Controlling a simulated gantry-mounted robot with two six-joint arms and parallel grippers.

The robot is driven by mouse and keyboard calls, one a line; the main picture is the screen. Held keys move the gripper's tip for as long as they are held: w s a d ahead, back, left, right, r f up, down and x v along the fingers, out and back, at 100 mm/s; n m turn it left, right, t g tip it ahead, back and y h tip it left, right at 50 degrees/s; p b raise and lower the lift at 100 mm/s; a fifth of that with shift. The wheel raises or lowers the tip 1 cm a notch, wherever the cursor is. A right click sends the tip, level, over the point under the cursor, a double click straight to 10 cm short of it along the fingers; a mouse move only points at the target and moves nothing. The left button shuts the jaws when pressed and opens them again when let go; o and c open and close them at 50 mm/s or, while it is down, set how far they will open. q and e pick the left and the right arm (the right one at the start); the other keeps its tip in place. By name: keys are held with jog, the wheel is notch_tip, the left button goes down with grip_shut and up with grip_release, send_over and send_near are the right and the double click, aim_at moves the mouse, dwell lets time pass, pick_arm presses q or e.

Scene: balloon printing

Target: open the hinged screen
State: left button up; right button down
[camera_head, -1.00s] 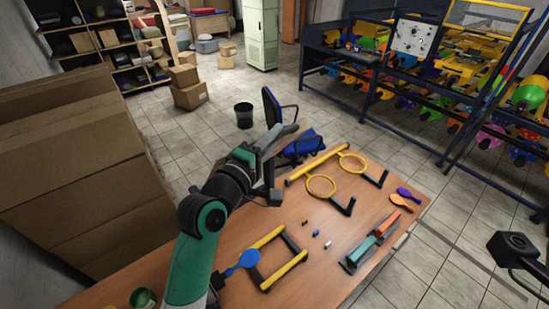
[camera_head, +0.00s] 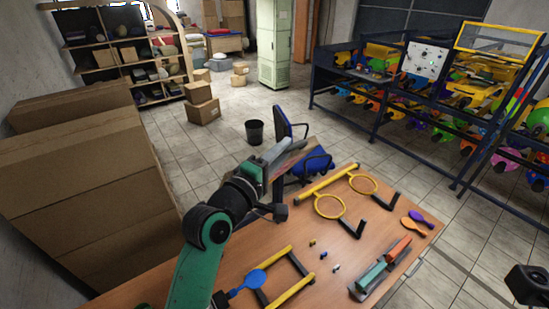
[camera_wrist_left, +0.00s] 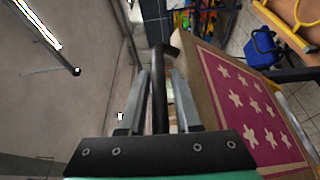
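My left gripper (camera_head: 290,155) reaches over the far-left edge of the table near the blue chair. In the left wrist view its two grey fingers (camera_wrist_left: 160,82) stand on either side of a black bar-like handle (camera_wrist_left: 159,95) whose end hooks to the right. Only narrow gaps show beside the bar, so I cannot tell whether the fingers touch it. A wood-edged magenta panel (camera_wrist_left: 232,88) with pale stars, possibly the hinged screen, lies to the right of the fingers. In the head view the arm mostly hides it. My right gripper's fingers do not show.
The wooden table (camera_head: 385,250) holds yellow ring holders (camera_head: 331,207), a yellow-barred frame (camera_head: 292,292), a blue paddle (camera_head: 256,280) and a red-green tool (camera_head: 385,262). A blue chair (camera_head: 312,163) stands behind. Large cardboard boxes (camera_head: 80,190) stand at left.

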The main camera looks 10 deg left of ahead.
pick_arm(q)
jog(key=p+v, duration=0.3)
jog(key=v, duration=0.8)
jog(key=shift+s, duration=0.2)
jog(key=shift+a, duration=0.1)
jog(key=s+a+r+m+t, duration=0.1)
jog(key=s+r+t, duration=0.1)
jog(key=r, duration=0.6)
jog(key=s+a+r+m+t, duration=0.1)
jog(key=s+r+m+t, duration=0.1)
jog(key=r, duration=0.6)
jog(key=s+a+r+m+t+y, duration=0.2)
jog(key=s+a+r+m+t, duration=0.1)
jog(key=s+r+m, duration=0.2)
jog(key=s+a+r+m+t+y, duration=0.3)
jog(key=s+r+m+t, duration=0.1)
jog(key=s+r, duration=0.3)
notch_tip(320, 180, up, 2)
jog(key=shift+s+a+r+m+y+p, duration=0.15)
jog(key=shift+s+a+m+y+p, duration=0.2)
jog(key=shift+m, duration=0.35)
